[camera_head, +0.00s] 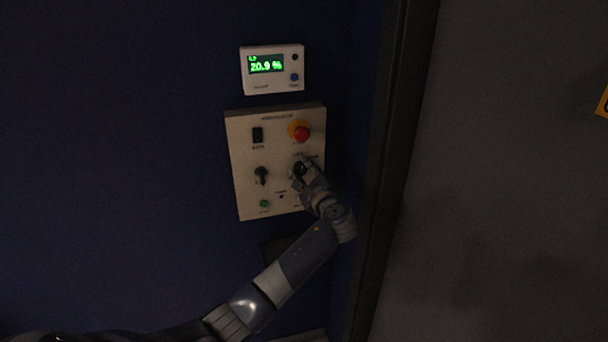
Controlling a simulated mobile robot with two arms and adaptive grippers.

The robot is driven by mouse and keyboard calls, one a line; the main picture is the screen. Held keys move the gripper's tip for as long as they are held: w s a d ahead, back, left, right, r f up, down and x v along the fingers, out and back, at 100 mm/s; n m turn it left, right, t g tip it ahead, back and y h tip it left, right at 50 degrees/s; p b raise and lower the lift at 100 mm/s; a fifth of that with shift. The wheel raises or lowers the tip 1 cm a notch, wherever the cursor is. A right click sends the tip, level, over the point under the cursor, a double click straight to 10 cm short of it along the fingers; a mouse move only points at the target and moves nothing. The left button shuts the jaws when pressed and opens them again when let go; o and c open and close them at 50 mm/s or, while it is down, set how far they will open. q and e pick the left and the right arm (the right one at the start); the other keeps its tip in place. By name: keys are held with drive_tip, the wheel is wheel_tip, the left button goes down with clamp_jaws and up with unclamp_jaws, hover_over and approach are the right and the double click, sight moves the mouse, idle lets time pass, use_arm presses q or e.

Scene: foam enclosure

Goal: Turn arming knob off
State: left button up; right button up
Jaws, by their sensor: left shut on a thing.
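A pale control panel (240,185) is mounted on the dark blue wall. A black knob (299,169) sits on its right side, below the red emergency button. My left gripper (302,167) is at this knob and shut on it; the fingers and wrist cover part of the knob and the panel's lower right. Another black knob (262,175) is on the left side of the panel, apart from the gripper. The labels are too small to read, so I cannot tell the knob's setting. My right gripper is not in view.
A red mushroom button (301,132) on a yellow base is just above the gripper. A black switch (257,135) and a green button (264,203) are on the panel. A white display (272,70) above reads 20.9 %. A dark door frame (385,170) stands close on the right.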

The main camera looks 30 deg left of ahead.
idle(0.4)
use_arm(q)
drive_tip(key=o, duration=1.1)
drive_tip(key=shift+c, duration=0.2)
drive_tip(key=v, duration=1.2)
drive_tip(key=shift+f, duration=0.1)
